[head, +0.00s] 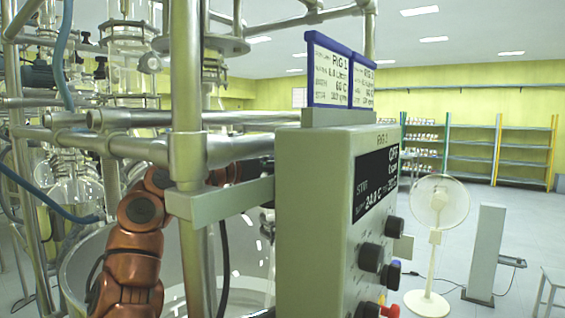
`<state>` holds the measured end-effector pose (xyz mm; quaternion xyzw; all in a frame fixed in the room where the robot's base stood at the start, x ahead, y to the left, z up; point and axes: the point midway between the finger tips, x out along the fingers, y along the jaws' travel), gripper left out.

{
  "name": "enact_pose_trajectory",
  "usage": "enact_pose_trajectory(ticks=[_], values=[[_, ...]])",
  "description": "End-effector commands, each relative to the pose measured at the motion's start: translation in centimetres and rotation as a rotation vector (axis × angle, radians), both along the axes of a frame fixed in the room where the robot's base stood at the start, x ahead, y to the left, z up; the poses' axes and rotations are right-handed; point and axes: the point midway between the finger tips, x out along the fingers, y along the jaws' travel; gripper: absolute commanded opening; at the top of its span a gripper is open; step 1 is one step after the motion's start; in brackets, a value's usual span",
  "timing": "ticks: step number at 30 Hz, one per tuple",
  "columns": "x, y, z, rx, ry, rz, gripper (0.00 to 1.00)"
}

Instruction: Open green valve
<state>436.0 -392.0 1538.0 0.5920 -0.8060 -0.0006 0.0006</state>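I cannot make out a green valve in the head view. My orange-brown arm rises at the lower left and bends to the right behind a metal upright (187,100) and its bracket (220,199). The far end of the arm passes behind the grey control box (313,220). My gripper is hidden there, so neither its fingers nor anything in them can be seen.
Metal frame pipes (130,117) and glass vessels (75,195) crowd the left. The control box has black knobs (371,257) and a red button (390,311). A white fan (436,225), a grey pillar (485,254) and shelves (472,158) stand right, with open floor between.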

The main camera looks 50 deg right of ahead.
Motion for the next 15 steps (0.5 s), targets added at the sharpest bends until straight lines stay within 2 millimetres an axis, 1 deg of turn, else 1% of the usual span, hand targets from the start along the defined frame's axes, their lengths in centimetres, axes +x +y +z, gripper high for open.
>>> enact_pose_trajectory(ticks=[6, 15], values=[[0.01, -0.03, -0.01, 0.000, 0.000, 0.000, 0.59], [0.03, 0.00, 0.00, -0.001, 0.000, 0.001, 0.27]])
